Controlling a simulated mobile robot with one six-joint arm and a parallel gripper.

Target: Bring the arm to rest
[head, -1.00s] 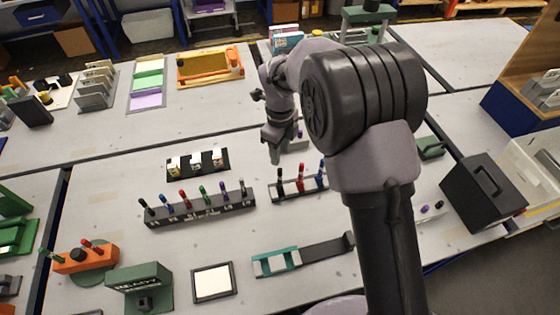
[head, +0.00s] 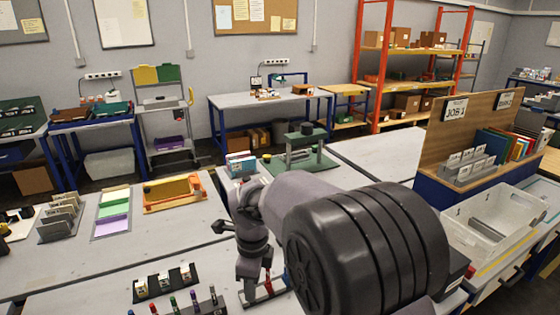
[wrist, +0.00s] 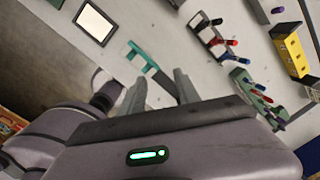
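My gripper (wrist: 160,84) shows in the wrist view with its two grey fingers apart and nothing between them. In the head view my arm reaches forward over the table, and its wrist hangs down beside a small rack with red and blue pens (head: 268,287). The big dark joint of my arm hides part of the table there. In the wrist view the pen rack (wrist: 207,32) lies beyond the fingers, to the right. A teal holder (wrist: 139,57) lies near the left finger, apart from it as far as I can tell.
A black block with white pieces (head: 165,283) and a row of pens (head: 185,304) stand to the left of my wrist. A green stand (head: 300,160) is behind the arm. A white bin (head: 495,222) and a wooden board (head: 470,130) are at the right.

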